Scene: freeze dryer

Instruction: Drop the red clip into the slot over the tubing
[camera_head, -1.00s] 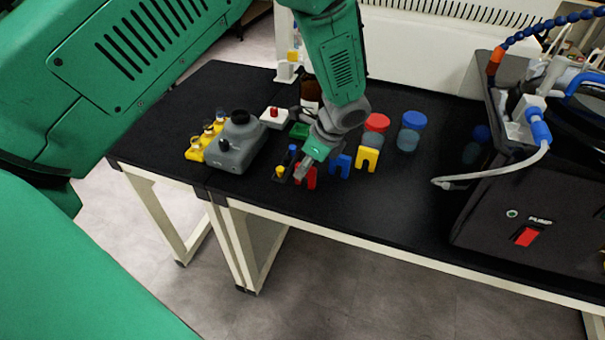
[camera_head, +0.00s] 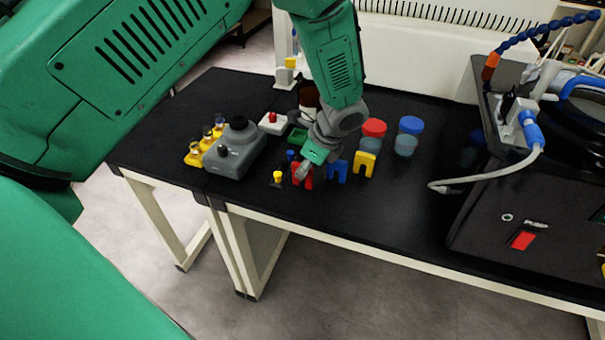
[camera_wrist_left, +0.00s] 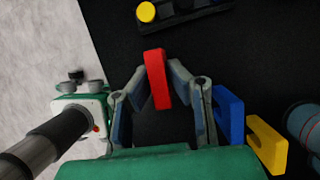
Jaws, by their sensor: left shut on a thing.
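My left gripper (camera_head: 305,168) is shut on the red clip (camera_head: 298,180), low over the front of the black table. In the left wrist view the red clip (camera_wrist_left: 157,80) stands between the two fingertips (camera_wrist_left: 159,72), a narrow block seen from above. I cannot tell whether it touches the table. White tubing (camera_head: 487,180) hangs from a blue-and-white connector (camera_head: 528,125) on the machine at right, its free end near the tabletop. I cannot clearly make out the slot. My right gripper is not in view.
A blue clip (camera_head: 338,171) and a yellow clip (camera_head: 365,164) stand just right of the gripper. Red-capped (camera_head: 373,128) and blue-capped (camera_head: 410,125) jars stand behind. Table is clear before the tubing.

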